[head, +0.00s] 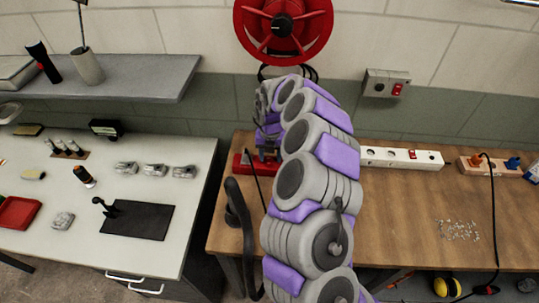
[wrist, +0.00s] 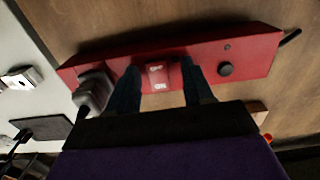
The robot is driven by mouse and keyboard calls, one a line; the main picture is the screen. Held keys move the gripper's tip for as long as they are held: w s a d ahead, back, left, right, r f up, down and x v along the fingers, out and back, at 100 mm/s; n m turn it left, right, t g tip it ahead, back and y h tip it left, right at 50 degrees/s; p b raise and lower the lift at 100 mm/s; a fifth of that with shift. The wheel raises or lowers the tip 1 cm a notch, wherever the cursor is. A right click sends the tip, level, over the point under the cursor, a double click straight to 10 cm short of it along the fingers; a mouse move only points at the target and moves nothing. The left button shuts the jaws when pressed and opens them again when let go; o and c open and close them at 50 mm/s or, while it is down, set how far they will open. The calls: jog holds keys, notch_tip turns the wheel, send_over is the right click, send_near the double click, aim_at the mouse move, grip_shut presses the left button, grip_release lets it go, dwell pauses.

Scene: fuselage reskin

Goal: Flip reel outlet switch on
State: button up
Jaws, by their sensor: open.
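A red outlet strip lies on the wooden bench; its body (wrist: 200,55) spans the wrist view, and its left end (head: 240,165) shows in the head view beside my arm. A red rocker switch (wrist: 157,77) with pale lettering sits mid-strip; I cannot tell which side is pressed. A grey plug (wrist: 93,91) is at the strip's left, and a round black knob (wrist: 225,69) at its right. My gripper (wrist: 160,80) is open and empty, with one dark finger on either side of the switch. Contact cannot be told. In the head view my gripper (head: 268,143) is partly hidden by my arm.
A red reel (head: 283,28) hangs on the wall above. A grey wall box (head: 386,84) has a red switch. A white workbench (head: 205,160) stands left.

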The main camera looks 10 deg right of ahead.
jog(key=shift+d, duration=0.1)
jog(key=shift+c, duration=0.8)
jog(key=shift+a, duration=0.4)
jog(key=c, duration=0.4)
jog(key=shift+d, duration=0.1)
grip_shut()
